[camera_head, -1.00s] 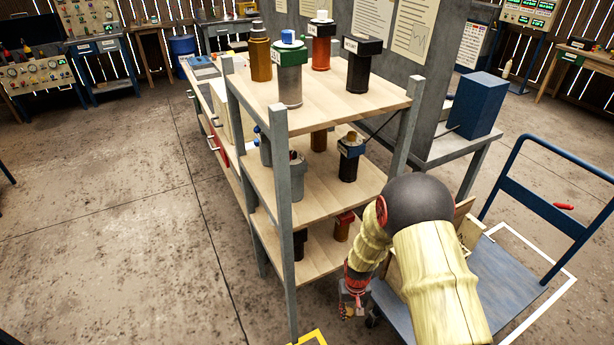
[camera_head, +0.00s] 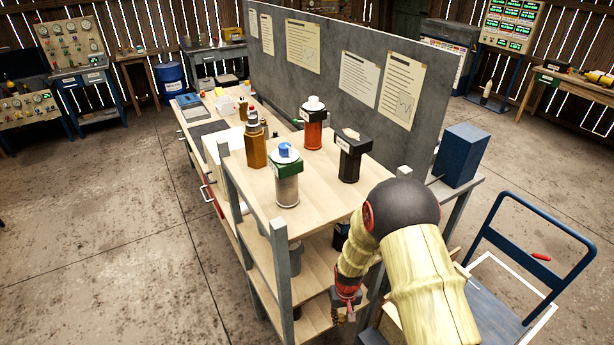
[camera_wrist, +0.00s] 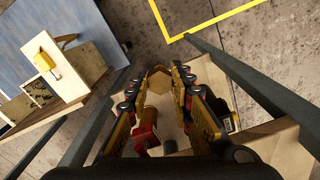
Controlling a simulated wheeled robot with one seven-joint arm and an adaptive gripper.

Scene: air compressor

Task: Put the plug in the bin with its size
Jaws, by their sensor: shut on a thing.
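My gripper (camera_head: 346,308) hangs beside the right end of the wooden shelf rack, below my bent arm. In the wrist view my gripper (camera_wrist: 163,80) is closed around a small tan, hexagonal piece (camera_wrist: 158,79), which looks like the plug. Its size cannot be read. A wooden box with divided compartments (camera_wrist: 18,109), which looks like the bins, stands on the blue cart at the left of the wrist view. A yellow piece (camera_wrist: 63,64) shows on its light panel. In the head view my arm mostly hides the box.
The shelf rack (camera_head: 262,205) carries several filter canisters, including a green-topped one (camera_head: 286,180) and a black one (camera_head: 350,160). A red-topped canister (camera_wrist: 145,135) is close below my gripper. The blue cart (camera_head: 490,315) has a tall handle. Open floor lies left.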

